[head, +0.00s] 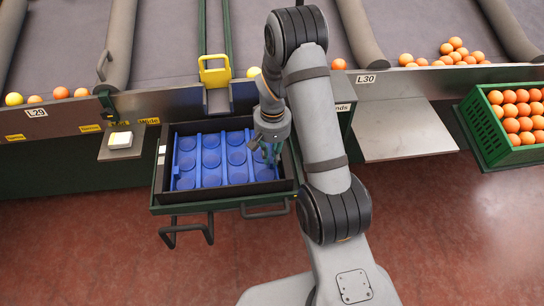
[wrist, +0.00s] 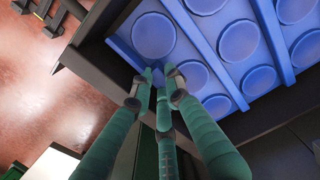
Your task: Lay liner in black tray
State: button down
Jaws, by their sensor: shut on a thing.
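The blue liner (head: 211,158), with rows of round hollows and raised ribs, lies inside the black tray (head: 232,192) in the head view. It looks roughly level, but I cannot tell whether it rests on the tray floor. My gripper (head: 268,155) is at the liner's right end. In the wrist view, my gripper's green fingers (wrist: 158,78) come together on a blue edge part of the liner (wrist: 238,40). The tray's dark wall (wrist: 92,42) runs beside the liner there. My arm and gripper hide part of the liner's right end in the head view.
The tray sits in a green frame with dark handles (head: 185,232) at the front. A yellow handle (head: 214,70) stands behind it. A grey shelf (head: 405,130) and a green crate of oranges (head: 490,145) are to the right. Oranges lie along the belts behind.

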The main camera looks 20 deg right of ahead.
jog(key=shift+f+b, duration=0.3)
jog(key=shift+f, duration=0.05)
jog(key=c, duration=1.7)
grip_release()
jog(key=shift+r, duration=0.1)
jog(key=shift+r, duration=0.1)
jog(key=shift+r+p, duration=0.3)
jog(key=shift+p, duration=0.2)
notch_tip(320, 180, up, 12)
jog(key=shift+f+p, duration=0.15)
jog(key=shift+p, duration=0.3)
